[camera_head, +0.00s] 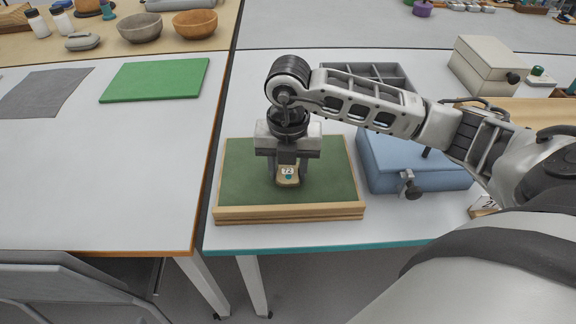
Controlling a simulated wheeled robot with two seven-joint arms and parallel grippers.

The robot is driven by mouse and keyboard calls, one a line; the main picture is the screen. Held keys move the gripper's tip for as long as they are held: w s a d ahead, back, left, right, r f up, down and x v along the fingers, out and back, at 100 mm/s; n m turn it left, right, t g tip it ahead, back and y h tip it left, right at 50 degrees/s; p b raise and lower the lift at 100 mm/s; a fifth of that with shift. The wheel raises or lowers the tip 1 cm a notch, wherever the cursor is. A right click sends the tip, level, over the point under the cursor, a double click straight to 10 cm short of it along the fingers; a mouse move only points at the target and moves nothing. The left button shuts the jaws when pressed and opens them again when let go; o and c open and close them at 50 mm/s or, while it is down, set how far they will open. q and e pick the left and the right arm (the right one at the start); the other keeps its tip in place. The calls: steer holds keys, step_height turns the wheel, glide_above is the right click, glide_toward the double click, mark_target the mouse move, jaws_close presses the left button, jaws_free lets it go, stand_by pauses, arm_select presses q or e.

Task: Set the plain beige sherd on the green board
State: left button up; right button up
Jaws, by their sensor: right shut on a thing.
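My right gripper (288,172) is pointing down over a dark green, wood-framed board (330,190) on the right-hand table. It is shut on a small beige sherd (289,182), which shows between the fingers. The sherd bears a white label that seems to read 12 and a teal dot. I cannot tell whether the sherd touches the surface below it. A flat bright green board (155,79) lies on the left-hand table, with nothing on it. My left gripper is not in view.
A grey cloth or mat (45,92) lies left of the bright green board. A blue case (415,160) stands right of the wood-framed board, with a grey divided tray (372,72) behind it. Bowls (195,24) stand at the back left. A narrow gap separates the tables.

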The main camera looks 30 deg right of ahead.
mark_target(289, 171)
steer(key=shift+f, duration=0.2)
steer(key=o, duration=1)
steer(key=shift+r, duration=0.1)
steer(key=shift+c, duration=0.2)
steer(key=shift+r, duration=0.45)
step_height(289, 171, up, 11)
steer(key=shift+r+p, duration=0.2)
steer(key=shift+p, duration=0.25)
